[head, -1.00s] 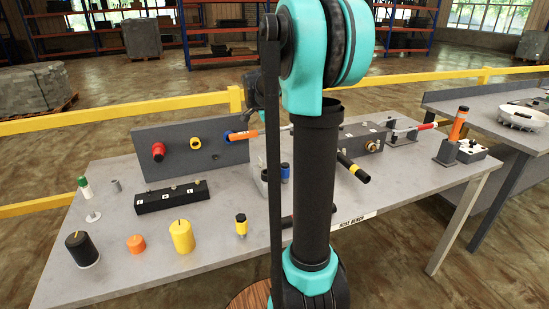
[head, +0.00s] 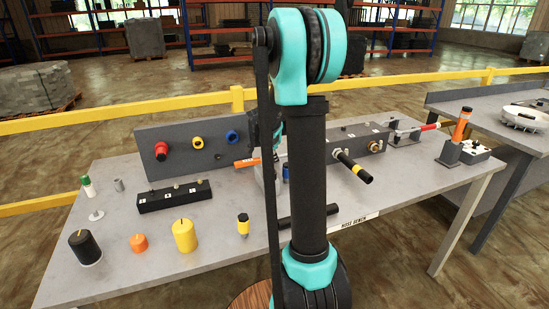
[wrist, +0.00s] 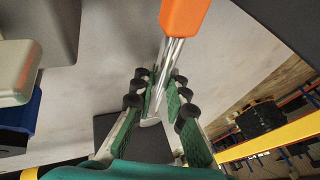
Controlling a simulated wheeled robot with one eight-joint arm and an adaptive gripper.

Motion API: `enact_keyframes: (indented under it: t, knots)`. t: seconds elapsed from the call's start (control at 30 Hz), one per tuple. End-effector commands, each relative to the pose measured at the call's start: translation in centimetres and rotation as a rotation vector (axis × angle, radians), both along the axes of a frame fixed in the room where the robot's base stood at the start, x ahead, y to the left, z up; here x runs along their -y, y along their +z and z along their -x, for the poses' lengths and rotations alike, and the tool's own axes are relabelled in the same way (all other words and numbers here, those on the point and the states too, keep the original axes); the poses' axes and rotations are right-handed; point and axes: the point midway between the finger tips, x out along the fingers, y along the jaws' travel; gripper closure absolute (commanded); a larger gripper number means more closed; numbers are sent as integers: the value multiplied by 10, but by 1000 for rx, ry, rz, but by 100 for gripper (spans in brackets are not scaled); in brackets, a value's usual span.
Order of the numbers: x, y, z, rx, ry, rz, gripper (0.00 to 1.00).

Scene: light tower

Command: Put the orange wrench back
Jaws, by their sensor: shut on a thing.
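The orange wrench (wrist: 184,18) has an orange handle and a shiny metal shaft. In the wrist view its shaft runs between the fingers of my gripper (wrist: 163,90), which is shut on it. The wrench is held with its handle towards the top of the picture. In the head view the orange handle (head: 247,162) shows left of my arm, in front of the grey panel's right end. My gripper is mostly hidden behind my arm there.
The grey upright panel (head: 150,145) carries red, yellow and blue fittings. A black box (head: 172,197), black cylinder (head: 84,247) and yellow cylinder (head: 184,236) stand on the bench (head: 130,275). A red-handled tool (head: 429,127) lies at a stand on the right.

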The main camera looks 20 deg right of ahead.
Motion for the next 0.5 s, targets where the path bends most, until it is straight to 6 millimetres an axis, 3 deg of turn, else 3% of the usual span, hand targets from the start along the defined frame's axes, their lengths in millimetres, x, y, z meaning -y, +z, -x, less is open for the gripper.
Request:
enact_keyframes:
  t: [0.2, 0.23, 0.27, 0.5]
  knots:
    - [0, -2, 0, 0, 0, 0, 100]
    - [0, -1, 0, 0, 0, 0, 83]
    - [0, -1, 0, 0, 0, 0, 80]
    - [0, -1, 0, 0, 0, 0, 78]
